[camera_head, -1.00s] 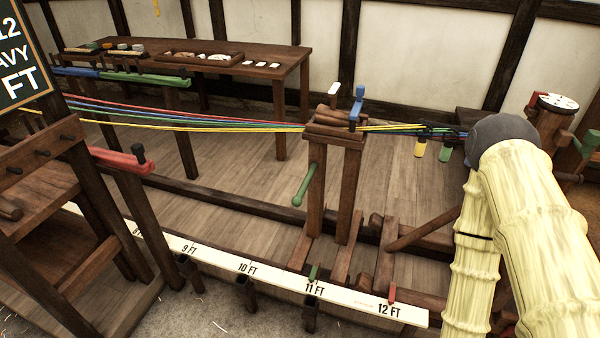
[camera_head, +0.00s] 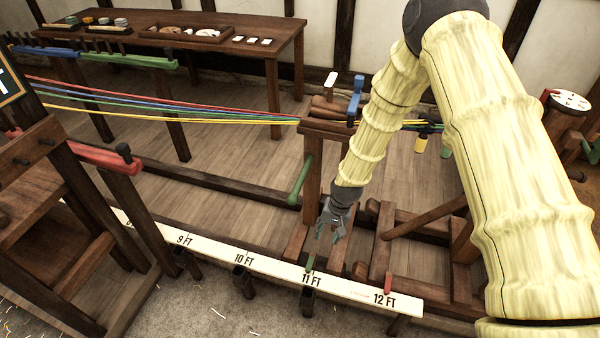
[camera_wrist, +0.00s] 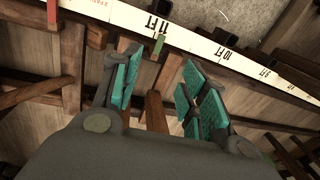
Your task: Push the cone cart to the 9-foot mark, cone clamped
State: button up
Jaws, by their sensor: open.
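The cone cart (camera_head: 312,165) is a brown wooden frame on the ground rails, its posts partly hidden by my arm. A wooden cone lies on top, with colored strands (camera_head: 200,108) running to it from the left. A blue lever (camera_head: 355,100) stands up beside the cone; I cannot tell whether it is clamped. A green handle (camera_head: 300,182) slants off the cart's left side. A green pointer (camera_head: 310,262) is at 11 FT on the white scale (camera_head: 215,250). My gripper (camera_head: 332,232) is open and empty, low in front of the cart, pointing down. The wrist view shows its teal pads (camera_wrist: 160,80) apart.
A red marker (camera_head: 388,284) is at 12 FT. The 9 FT mark is left along the scale, near a wooden stand with a red bar (camera_head: 105,157). A wooden table (camera_head: 230,35) with trays is behind. A post with a white disc (camera_head: 570,100) is at right.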

jog(key=m+p, duration=0.1)
jog(key=p, duration=0.1)
send_near(300, 180)
jog(key=shift+w+a+f+p, duration=0.1)
jog(key=shift+a+f+p, duration=0.3)
jog(key=shift+f, duration=1.15)
jog(key=shift+w+a+f+p, duration=0.1)
jog(key=shift+f+p, duration=0.55)
jog(key=shift+f, duration=0.9)
jog(key=shift+a+f+p, duration=0.2)
jog(key=shift+f+p, duration=0.35)
jog(key=shift+f, duration=1)
jog(key=shift+c, duration=0.2)
grip_shut()
